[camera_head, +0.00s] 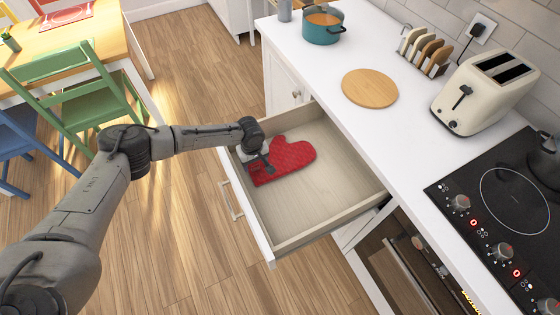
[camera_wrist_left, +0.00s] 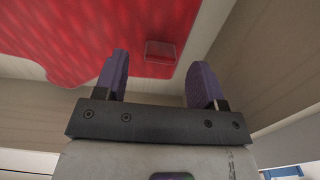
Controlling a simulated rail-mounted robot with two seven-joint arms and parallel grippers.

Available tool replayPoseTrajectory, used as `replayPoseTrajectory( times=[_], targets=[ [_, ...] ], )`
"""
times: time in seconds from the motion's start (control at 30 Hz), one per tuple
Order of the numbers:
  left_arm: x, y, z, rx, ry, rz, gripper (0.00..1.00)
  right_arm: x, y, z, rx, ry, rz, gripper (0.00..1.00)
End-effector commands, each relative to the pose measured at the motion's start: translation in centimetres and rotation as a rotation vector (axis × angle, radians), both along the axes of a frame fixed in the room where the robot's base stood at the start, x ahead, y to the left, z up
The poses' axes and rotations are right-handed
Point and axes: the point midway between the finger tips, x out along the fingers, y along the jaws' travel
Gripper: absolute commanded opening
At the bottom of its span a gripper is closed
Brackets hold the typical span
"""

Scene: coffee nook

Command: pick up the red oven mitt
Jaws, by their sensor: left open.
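The red oven mitt (camera_head: 289,160) lies flat in the open drawer (camera_head: 318,200), towards its back left in the head view. My left gripper (camera_head: 266,164) is over the cuff end of the mitt, inside the drawer. In the left wrist view the mitt (camera_wrist_left: 60,45) fills the upper left, with a small red tab or loop (camera_wrist_left: 161,52) at its edge. The two purple fingers of my left gripper (camera_wrist_left: 158,88) are apart with nothing held between them. I cannot tell whether the fingertips touch the mitt. My right gripper is not in view.
The drawer walls rise close around my left gripper. The white counter (camera_head: 330,65) above holds a teal pot (camera_head: 322,32), a round wooden board (camera_head: 370,88), a toast rack (camera_head: 424,50), a cream toaster (camera_head: 486,92) and a black hob (camera_head: 500,215). A green chair (camera_head: 80,85) stands at left.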

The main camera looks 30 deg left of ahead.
Motion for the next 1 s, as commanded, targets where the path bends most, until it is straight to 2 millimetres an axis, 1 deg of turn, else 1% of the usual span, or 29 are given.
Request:
replayPoseTrajectory(
  times=[0.03,0.13,0.47,1.0],
  targets=[
    [0.0,0.0,-0.7,-0.001,-0.001,0.000,0.64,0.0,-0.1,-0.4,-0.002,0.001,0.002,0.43],
    [0.0,0.0,-1.5,0.001,-0.001,0.000,0.64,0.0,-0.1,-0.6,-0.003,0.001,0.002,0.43],
    [0.0,0.0,-1.7,-0.001,-0.002,-0.001,0.64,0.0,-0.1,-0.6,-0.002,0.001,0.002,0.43],
    [0.0,0.0,-1.7,-0.001,-0.001,-0.001,0.12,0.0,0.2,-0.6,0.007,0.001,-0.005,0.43]
  ],
)
